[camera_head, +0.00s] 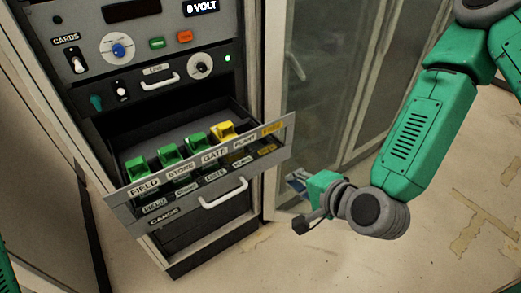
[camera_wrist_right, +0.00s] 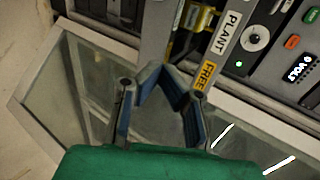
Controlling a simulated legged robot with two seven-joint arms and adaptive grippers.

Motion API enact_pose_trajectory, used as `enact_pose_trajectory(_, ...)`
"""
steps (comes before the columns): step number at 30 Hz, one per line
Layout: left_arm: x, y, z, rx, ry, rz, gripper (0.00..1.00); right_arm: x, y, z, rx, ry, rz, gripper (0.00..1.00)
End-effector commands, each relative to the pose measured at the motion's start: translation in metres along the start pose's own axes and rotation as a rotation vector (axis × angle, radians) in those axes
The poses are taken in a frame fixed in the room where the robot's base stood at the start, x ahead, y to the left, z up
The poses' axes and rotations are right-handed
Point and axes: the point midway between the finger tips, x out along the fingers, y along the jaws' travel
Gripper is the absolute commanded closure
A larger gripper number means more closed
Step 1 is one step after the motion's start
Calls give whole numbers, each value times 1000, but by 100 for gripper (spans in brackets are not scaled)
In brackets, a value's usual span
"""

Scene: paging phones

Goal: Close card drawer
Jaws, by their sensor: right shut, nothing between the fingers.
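The card drawer (camera_head: 222,190) is pulled out of the grey cabinet, with its front panel tilted in the picture and its pale handle at the middle. Several green card blocks (camera_head: 168,153) and a yellow one (camera_head: 223,131) sit in a row behind the panel. My right gripper (camera_head: 296,182) is low, just right of the drawer's FREE end. In the wrist view its blue-padded fingers (camera_wrist_right: 162,72) are closed and empty, beside the FREE label (camera_wrist_right: 207,74). I cannot tell whether they touch the panel. My left gripper is out of view.
A glass-doored cabinet (camera_head: 330,80) stands to the right. Bare, worn floor (camera_head: 440,240) lies open in front.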

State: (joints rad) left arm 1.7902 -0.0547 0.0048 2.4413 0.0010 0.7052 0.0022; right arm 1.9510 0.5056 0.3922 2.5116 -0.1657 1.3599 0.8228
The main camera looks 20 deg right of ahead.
Motion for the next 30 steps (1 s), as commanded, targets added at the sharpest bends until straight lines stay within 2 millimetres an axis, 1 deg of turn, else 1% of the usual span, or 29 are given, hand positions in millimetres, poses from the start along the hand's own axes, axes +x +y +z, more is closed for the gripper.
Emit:
enact_pose_trajectory(5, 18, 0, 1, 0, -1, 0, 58, 9, 2, 0, 5, 2, -7, 100)
enact_pose_trajectory(12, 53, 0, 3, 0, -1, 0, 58, 26, 5, 0, 3, 1, -7, 100)
enact_pose_trajectory(14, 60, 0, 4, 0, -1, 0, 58, 31, 5, 0, 2, 0, -6, 100)
enact_pose_trajectory(17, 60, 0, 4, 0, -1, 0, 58, 54, 2, 0, 0, 1, -4, 100)
enact_pose_trajectory(19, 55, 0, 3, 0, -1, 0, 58, 68, 1, 0, 0, 1, 0, 100)
enact_pose_trajectory(24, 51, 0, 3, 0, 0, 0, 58, 102, 0, 1, 1, 0, -1, 100)
enact_pose_trajectory(27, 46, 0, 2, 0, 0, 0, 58, 115, -11, 1, 0, 0, -5, 100)
enact_pose_trajectory(30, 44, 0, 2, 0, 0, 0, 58, 125, -16, 1, 1, -1, -4, 100)
